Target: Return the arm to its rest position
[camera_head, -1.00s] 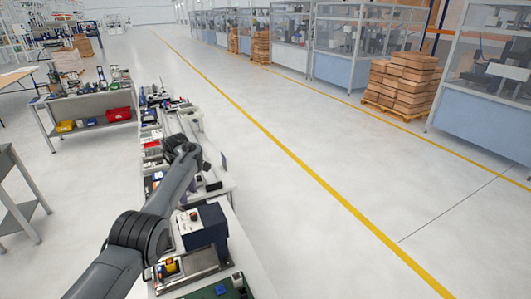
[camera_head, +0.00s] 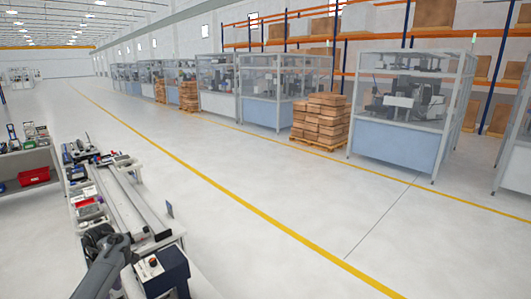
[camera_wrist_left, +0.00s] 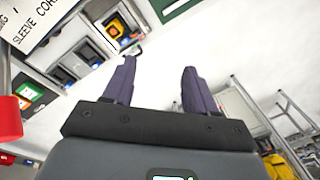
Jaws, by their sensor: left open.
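My left arm (camera_head: 105,265) comes in at the bottom left of the head view, over the near end of the workbench. Its gripper cannot be made out there. In the left wrist view my left gripper (camera_wrist_left: 159,70) is open, its two dark purple fingers apart with nothing between them. Pale floor shows between and beyond the fingers. My right gripper is in neither view.
The long workbench (camera_head: 130,207) carries parts and tools. A dark blue box with a red button (camera_head: 165,272) stands close to the arm. In the wrist view a yellow box with a red button (camera_wrist_left: 115,27) lies beyond the left finger. The aisle floor (camera_head: 260,220) is clear.

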